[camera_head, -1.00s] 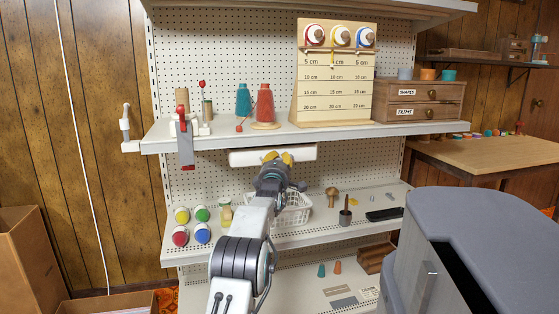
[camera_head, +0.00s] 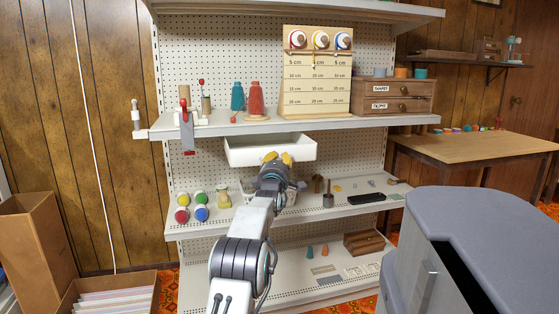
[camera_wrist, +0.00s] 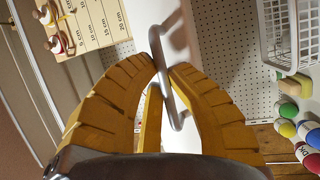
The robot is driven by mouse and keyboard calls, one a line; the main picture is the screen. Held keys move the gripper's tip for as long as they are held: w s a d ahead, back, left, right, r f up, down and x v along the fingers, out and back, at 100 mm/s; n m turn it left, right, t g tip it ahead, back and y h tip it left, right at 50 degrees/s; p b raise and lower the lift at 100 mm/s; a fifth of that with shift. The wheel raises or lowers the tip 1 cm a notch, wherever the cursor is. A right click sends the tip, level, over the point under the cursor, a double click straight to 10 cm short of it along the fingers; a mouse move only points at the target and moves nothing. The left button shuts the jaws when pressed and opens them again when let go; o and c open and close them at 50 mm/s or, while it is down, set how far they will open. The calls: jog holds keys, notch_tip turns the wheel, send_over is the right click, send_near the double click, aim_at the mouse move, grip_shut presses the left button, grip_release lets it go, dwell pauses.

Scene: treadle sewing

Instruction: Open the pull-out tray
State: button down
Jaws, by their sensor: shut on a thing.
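The white pull-out tray (camera_head: 243,152) hangs under the upper shelf of the white rack. It stands out toward me from under the shelf, and its open top and inner back wall show. It looks empty as far as I can see. My gripper (camera_head: 278,157) is at the middle of its front. In the wrist view, the yellow fingers (camera_wrist: 163,72) are closed around a grey bar handle (camera_wrist: 178,118). My fingers and wrist hide the handle in the head view.
Above, the upper shelf (camera_head: 225,127) holds red and teal thread cones, a measuring board (camera_head: 317,85) and a small drawer box (camera_head: 393,97). Below, the middle shelf holds paint pots (camera_head: 200,205) and a white basket (camera_wrist: 289,40). Cardboard boxes (camera_head: 40,250) stand at left.

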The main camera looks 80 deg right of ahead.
jog(key=shift+w, duration=0.1)
jog(key=c, duration=1.2)
grip_release()
jog(key=shift+a+f, duration=0.35)
jog(key=shift+a, duration=1.6)
jog(key=shift+a+f, duration=0.35)
jog(key=shift+a, duration=1.6)
jog(key=shift+a+f, duration=0.35)
jog(key=shift+a, duration=1.6)
